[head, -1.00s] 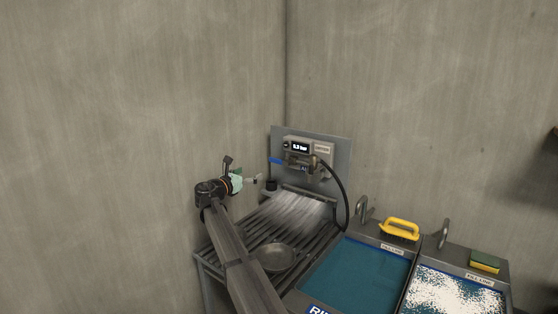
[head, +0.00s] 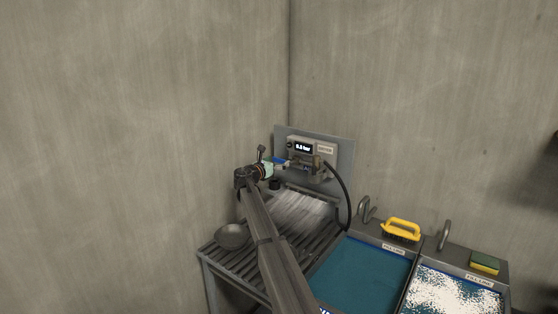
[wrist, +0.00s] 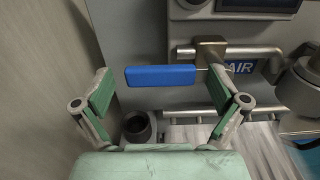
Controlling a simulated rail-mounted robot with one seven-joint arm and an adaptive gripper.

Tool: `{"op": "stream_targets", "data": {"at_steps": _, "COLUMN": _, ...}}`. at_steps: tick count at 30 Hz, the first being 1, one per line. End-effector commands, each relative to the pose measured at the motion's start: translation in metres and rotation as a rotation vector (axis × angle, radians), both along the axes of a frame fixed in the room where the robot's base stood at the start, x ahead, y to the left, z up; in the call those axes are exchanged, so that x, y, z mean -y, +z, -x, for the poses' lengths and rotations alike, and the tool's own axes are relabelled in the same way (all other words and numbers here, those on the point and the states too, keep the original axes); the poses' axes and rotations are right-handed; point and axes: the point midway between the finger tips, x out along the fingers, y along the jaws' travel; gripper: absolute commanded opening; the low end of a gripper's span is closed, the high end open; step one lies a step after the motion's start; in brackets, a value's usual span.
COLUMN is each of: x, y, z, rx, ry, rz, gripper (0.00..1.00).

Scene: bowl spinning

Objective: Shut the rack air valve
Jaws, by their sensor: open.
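The air valve's blue lever (wrist: 160,76) lies level, pointing left from its metal stem (wrist: 211,52), roughly parallel to the pipe beside the blue AIR label (wrist: 240,67). My gripper (wrist: 160,92) is open, its green-padded fingers apart on either side of the lever in the picture. I cannot tell whether they touch it. In the head view my gripper (head: 282,164) is at the left side of the valve panel (head: 340,148), and the lever is partly hidden there. The panel's display (head: 303,147) is lit, with a bar reading too small to read surely.
A metal bowl (head: 232,236) sits at the left of the slatted rack (head: 317,237). Pale blurred streaks (head: 300,208) cover the back of the rack. A dark cup (wrist: 138,127) stands below the lever. Two sinks, a yellow-handled brush (head: 402,228) and a sponge (head: 485,263) are to the right.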

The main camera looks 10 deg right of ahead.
Motion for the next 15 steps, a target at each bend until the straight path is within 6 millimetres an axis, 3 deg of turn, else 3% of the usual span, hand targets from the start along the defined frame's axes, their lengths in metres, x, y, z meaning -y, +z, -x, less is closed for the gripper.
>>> {"op": "stream_targets", "data": {"at_steps": 13, "x": 0.0077, "y": -0.0002, "z": -0.0072, "rx": 0.001, "ry": 0.000, "rz": -0.001, "gripper": 0.97}}
{"op": "stream_targets", "data": {"at_steps": 14, "x": 0.0077, "y": -0.0001, "z": -0.0071, "rx": 0.001, "ry": 0.000, "rz": -0.001, "gripper": 0.90}}
{"op": "stream_targets", "data": {"at_steps": 15, "x": 0.0076, "y": -0.0001, "z": -0.0071, "rx": 0.001, "ry": 0.000, "rz": -0.001, "gripper": 0.76}}
